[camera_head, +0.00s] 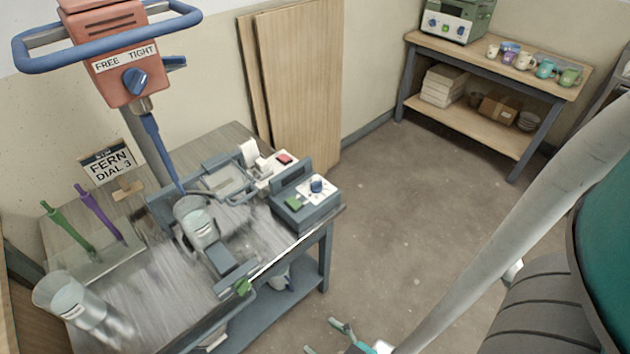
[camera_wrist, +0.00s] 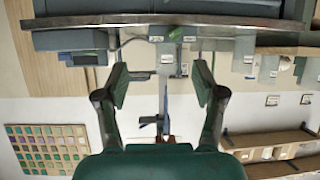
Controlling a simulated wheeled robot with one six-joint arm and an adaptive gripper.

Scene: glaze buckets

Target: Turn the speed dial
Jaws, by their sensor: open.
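A grey control box (camera_head: 302,207) sits at the right end of the workbench (camera_head: 170,300). On its sloped face are a blue dial (camera_head: 316,185) on a white plate and a green button (camera_head: 293,203). The dial's setting is too small to read. A sign (camera_head: 110,164) behind the bench reads "FERN DIAL 3". My gripper (camera_head: 324,337) shows at the bottom edge of the head view, in front of the bench and well apart from the dial. In the wrist view, my gripper (camera_wrist: 160,85) is open, with nothing between its fingers.
An orange mixer head (camera_head: 115,65) with a "FREE TIGHT" knob (camera_head: 136,80) stands over a bucket (camera_head: 196,222). A clear container (camera_head: 70,300) stands at the bench's left. A shelf (camera_head: 490,85) with mugs is at the back right. The floor right of the bench is clear.

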